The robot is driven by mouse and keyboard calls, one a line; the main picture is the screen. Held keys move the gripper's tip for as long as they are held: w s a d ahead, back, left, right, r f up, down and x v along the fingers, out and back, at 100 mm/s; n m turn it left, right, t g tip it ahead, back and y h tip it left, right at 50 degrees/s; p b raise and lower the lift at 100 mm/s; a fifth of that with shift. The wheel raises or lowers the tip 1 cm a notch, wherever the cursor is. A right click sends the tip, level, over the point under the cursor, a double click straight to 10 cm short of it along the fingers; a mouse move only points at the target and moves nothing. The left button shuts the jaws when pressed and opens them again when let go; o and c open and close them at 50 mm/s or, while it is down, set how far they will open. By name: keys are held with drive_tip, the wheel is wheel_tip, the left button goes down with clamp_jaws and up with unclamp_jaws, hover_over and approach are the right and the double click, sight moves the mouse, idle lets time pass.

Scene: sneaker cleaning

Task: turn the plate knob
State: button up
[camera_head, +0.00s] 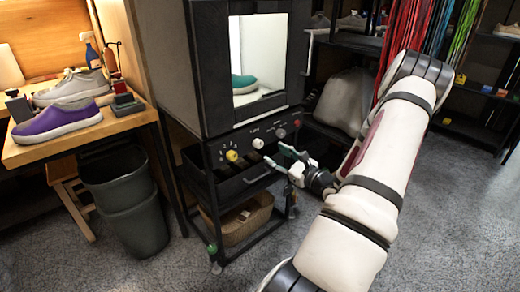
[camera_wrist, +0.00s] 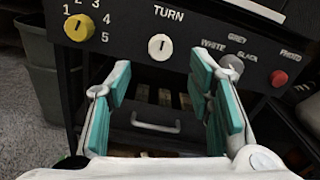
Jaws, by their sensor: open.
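A white knob (camera_head: 258,143) sits on the black front panel below the box's window. In the wrist view the white knob (camera_wrist: 160,47), with a dark slot line, is under the word TURN; nothing is marked plate. My gripper (camera_head: 277,155) is in front of the panel, just to the right of and below the white knob. In the wrist view my gripper (camera_wrist: 159,75) has its green-padded fingers spread wide, with nothing between them. The white knob shows beyond the gap between the fingertips, apart from both.
A yellow knob (camera_wrist: 78,27) with numbers is left of it; a grey knob (camera_wrist: 231,66) and red button (camera_wrist: 279,78) are right. A drawer handle (camera_wrist: 155,124) is below. A bin (camera_head: 128,200) and a table with shoes (camera_head: 58,121) stand left.

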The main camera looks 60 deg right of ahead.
sight(260, 145)
drive_tip(key=b+x, duration=0.1)
drive_tip(key=x, duration=0.7)
drive_tip(key=shift+w+b, duration=0.25)
drive_tip(key=shift+b, duration=0.1)
clamp_jaws()
